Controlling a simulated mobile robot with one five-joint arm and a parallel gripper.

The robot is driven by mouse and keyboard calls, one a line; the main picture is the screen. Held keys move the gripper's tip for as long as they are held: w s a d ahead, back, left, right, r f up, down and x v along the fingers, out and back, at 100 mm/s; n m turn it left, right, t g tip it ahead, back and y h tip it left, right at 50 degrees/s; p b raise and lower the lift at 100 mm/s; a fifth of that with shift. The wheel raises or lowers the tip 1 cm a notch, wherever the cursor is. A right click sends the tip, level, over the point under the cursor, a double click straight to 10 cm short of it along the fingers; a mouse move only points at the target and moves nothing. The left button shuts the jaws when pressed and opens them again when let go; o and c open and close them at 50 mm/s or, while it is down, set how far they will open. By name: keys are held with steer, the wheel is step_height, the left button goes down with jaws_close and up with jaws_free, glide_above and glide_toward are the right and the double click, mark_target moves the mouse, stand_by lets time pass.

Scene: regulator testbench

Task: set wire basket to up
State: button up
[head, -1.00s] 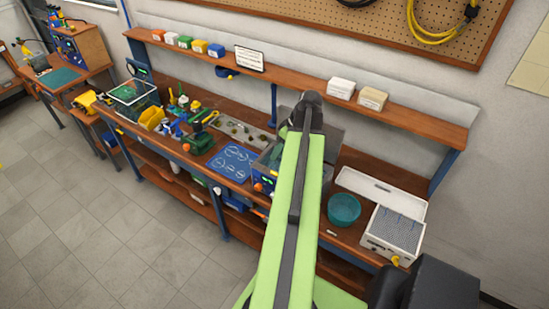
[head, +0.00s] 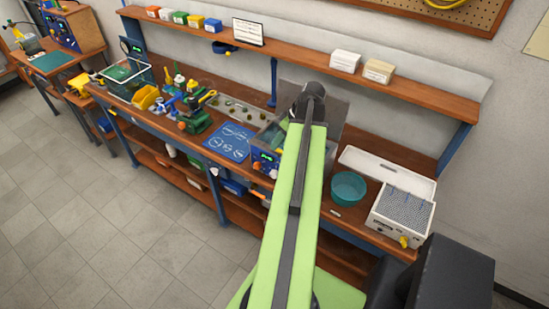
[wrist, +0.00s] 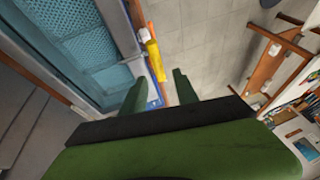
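The wire basket (head: 404,211) is a grey mesh in the top of a white box-shaped cleaner (head: 385,235) at the right end of the bench. Thin blue pieces show at its far edge. In the wrist view a bluish mesh (wrist: 88,40), seemingly the basket, fills the upper left. A yellow lever (wrist: 153,55) sits on the unit's side; it also shows in the head view (head: 404,242). My gripper (wrist: 158,82) has its two green fingers apart with nothing held between them. It is to the side of the mesh, not touching it.
A long white lid or tray (head: 387,174) lies behind the cleaner. A teal bowl (head: 348,188) stands to its left. My arm covers part of a metal-cased instrument (head: 266,160). A shelf (head: 400,90) runs above the bench. The floor (head: 110,240) in front is clear.

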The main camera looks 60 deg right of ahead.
steer(key=b+x, duration=0.3)
steer(key=x, duration=0.1)
steer(key=shift+w+a+f, duration=0.1)
steer(key=shift+f, duration=0.3)
jaws_close()
stand_by(1.0)
